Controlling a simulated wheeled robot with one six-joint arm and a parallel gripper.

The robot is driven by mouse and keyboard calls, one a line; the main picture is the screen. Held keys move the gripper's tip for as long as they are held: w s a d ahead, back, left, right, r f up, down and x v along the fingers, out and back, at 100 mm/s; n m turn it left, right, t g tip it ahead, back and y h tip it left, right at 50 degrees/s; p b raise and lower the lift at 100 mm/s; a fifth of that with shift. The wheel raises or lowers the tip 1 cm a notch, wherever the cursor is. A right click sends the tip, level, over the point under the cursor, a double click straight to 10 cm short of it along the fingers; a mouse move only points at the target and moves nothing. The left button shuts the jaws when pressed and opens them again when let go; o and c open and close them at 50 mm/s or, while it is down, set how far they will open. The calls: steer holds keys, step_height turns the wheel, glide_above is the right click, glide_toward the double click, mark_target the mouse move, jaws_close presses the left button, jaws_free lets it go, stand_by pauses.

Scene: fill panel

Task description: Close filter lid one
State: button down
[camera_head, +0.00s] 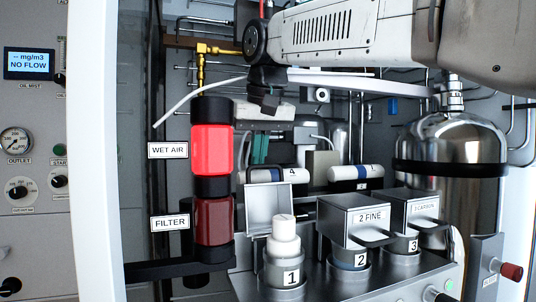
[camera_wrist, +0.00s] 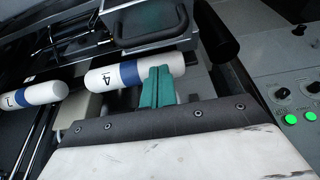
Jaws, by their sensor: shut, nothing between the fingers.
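Filter lid one (camera_head: 268,208) is a grey square lid standing open behind filter housing one (camera_head: 287,272). A white filter cartridge (camera_head: 284,243) stands upright in that housing, its top uncovered. My gripper (camera_head: 259,158) is above and behind the open lid, apart from it, with teal fingers pointing down. In the wrist view my gripper (camera_wrist: 158,72) is shut and empty, its fingertips overlapping the end of a white cylinder marked 4 (camera_wrist: 108,78). A dark panel with a black handle (camera_wrist: 150,24) lies beyond the fingertips there; I cannot tell which lid it is.
Lid two, marked 2 FINE (camera_head: 358,217), and lid three, marked CARBON (camera_head: 410,208), are down on their housings, handles forward. The red-lit WET AIR column (camera_head: 212,150) stands left of the gripper. A steel tank (camera_head: 450,145) stands right. White cylinders lie behind the lids.

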steer(key=s, duration=0.2)
steer(key=shift+s+d+r, duration=0.15)
steer(key=shift+s+d, duration=0.2)
steer(key=shift+d, duration=0.05)
